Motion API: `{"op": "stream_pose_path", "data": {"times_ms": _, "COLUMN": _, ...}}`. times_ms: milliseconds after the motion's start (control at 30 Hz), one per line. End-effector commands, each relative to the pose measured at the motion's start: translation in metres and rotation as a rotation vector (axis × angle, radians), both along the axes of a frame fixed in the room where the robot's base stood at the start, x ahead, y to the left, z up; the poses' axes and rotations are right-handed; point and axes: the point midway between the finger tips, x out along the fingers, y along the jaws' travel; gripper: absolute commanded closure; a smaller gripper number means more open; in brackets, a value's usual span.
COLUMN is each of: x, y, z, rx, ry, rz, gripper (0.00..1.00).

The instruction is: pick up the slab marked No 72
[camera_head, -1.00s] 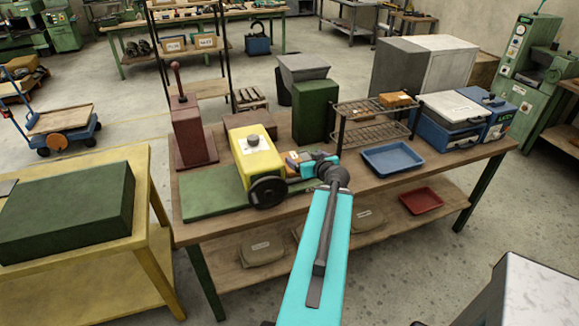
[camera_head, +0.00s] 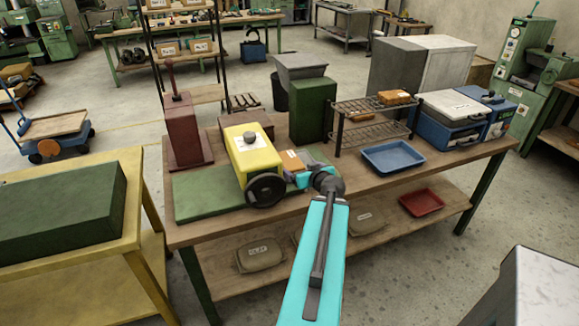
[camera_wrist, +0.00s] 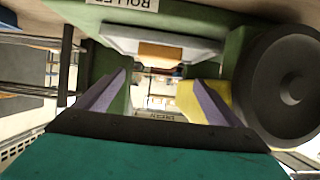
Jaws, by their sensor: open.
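A small orange-brown slab (camera_head: 292,160) lies beside the yellow roller machine (camera_head: 250,150), on its right side. In the wrist view, an orange-brown face (camera_wrist: 160,51) shows on a pale grey plate (camera_wrist: 190,43), past my fingertips. I cannot read a number on it in either view. My gripper (camera_head: 291,178) is at the front right of the machine, just in front of the slab in the head view. In the wrist view, my gripper (camera_wrist: 160,92) has its two purple fingers wide apart with nothing between them.
The machine's dark handwheel (camera_head: 265,190) stands close to my gripper. A wire rack (camera_head: 372,122) with orange pieces (camera_head: 394,97) stands to the right. A blue tray (camera_head: 392,158) lies in front of it. A green block (camera_head: 314,110) stands behind.

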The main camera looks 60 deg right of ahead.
Motion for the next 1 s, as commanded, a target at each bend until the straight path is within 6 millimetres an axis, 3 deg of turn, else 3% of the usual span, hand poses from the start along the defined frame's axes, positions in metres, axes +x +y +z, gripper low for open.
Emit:
{"op": "stream_pose_path", "data": {"times_ms": 467, "x": 0.004, "y": -0.003, "z": -0.003, "rx": -0.001, "ry": 0.001, "rz": 0.000, "gripper": 0.12}}
{"op": "stream_pose_path", "data": {"times_ms": 1000, "x": 0.034, "y": -0.027, "z": -0.016, "rx": 0.001, "ry": 0.001, "rz": 0.001, "gripper": 0.12}}
